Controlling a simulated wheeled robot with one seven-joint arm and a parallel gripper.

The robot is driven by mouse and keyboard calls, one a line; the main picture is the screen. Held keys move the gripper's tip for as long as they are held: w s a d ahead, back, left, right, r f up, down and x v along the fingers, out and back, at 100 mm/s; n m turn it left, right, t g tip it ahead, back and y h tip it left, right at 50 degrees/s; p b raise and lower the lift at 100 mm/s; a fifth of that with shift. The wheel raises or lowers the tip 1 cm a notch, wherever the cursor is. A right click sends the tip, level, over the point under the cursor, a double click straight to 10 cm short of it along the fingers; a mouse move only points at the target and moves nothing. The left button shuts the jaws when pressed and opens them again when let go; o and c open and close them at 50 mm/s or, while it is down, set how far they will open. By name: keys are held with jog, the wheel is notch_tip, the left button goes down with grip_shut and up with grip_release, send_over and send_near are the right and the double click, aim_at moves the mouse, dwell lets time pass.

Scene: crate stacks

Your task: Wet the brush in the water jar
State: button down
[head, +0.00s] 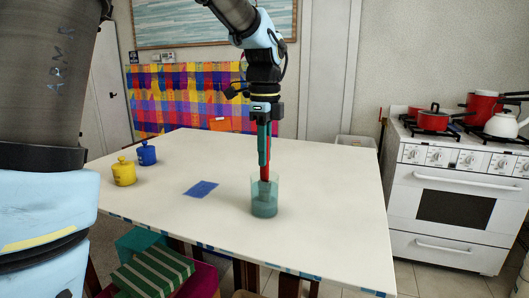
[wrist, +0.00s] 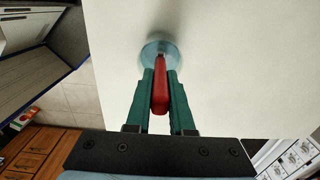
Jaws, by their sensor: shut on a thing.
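The brush (head: 265,172) has a red handle and points down from my gripper (head: 264,163). Its lower end is inside the water jar (head: 264,208), a clear glass with teal-tinted water, standing upright on the white table. In the wrist view my gripper (wrist: 160,98) is shut on the red handle of the brush (wrist: 160,92), with green fingers on both sides. The jar (wrist: 157,46) shows beyond the handle there. The bristles are hard to make out, and I cannot tell whether the brush touches the jar's wall or bottom.
On the table (head: 320,170) are a yellow pot (head: 124,172) and a blue pot (head: 147,153) at the left, and a flat blue square (head: 201,189) left of the jar. The right part of the table is clear. A white stove (head: 455,190) stands at the right.

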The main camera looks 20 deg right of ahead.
jog(key=shift+r+p, duration=3.25)
jog(key=shift+r, duration=0.3)
jog(key=shift+f, duration=0.1)
